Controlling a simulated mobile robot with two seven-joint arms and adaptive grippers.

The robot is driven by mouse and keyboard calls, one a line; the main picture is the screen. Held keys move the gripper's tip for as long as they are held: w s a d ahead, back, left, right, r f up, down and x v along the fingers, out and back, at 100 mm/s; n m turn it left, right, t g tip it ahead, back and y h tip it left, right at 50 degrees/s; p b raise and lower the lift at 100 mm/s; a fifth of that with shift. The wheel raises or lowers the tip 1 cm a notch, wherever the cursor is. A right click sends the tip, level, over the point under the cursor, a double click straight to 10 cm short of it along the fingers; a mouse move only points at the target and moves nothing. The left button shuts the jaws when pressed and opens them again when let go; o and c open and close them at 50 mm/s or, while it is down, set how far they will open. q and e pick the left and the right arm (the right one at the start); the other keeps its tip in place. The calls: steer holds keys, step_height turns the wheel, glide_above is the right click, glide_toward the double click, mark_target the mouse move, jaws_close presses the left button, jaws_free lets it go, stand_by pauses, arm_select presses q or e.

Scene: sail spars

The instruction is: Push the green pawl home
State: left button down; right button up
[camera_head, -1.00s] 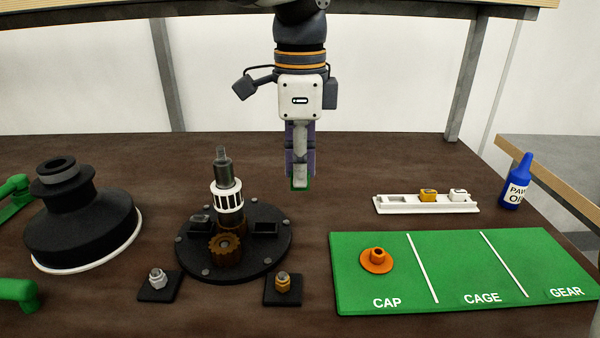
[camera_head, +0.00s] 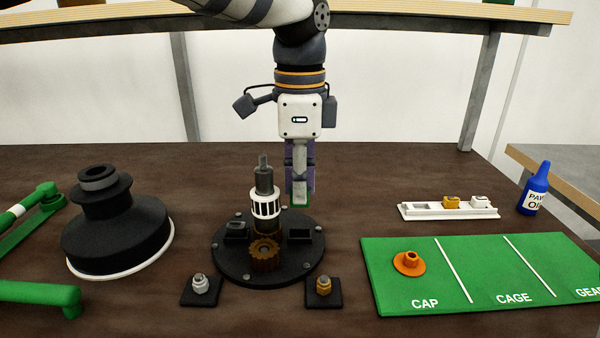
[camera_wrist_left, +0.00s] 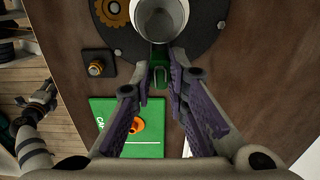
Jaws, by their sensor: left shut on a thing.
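The green pawl (camera_wrist_left: 156,77) is between the fingertips of my left gripper (camera_head: 300,190); in the head view only a small green edge (camera_head: 301,206) shows at the tips. My left gripper is shut on it and points down, above the back right rim of the round black base (camera_head: 228,267). The base carries a black shaft with a white slotted cage (camera_head: 265,203), a brown gear (camera_head: 265,254) and dark blocks (camera_head: 300,236). In the wrist view the pawl is just below a pale round part (camera_wrist_left: 160,25). My right gripper (camera_wrist_left: 42,98) shows small at left; its jaws are unclear.
Two nuts on black pads (camera_head: 201,285) (camera_head: 324,285) stand in front of the base. A large black bell (camera_head: 115,235) and green handles are left. A green mat (camera_head: 480,285) with an orange cap (camera_head: 409,262), a white tray (camera_head: 420,211) and a blue bottle (camera_head: 535,190) are right.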

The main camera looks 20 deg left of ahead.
stand_by(0.6)
arm_select(q)
steer(key=shift+f, duration=1.8)
steer(key=shift+f, duration=1.45)
steer(key=c, duration=1.5)
jaws_free()
steer(key=shift+r, duration=3.55)
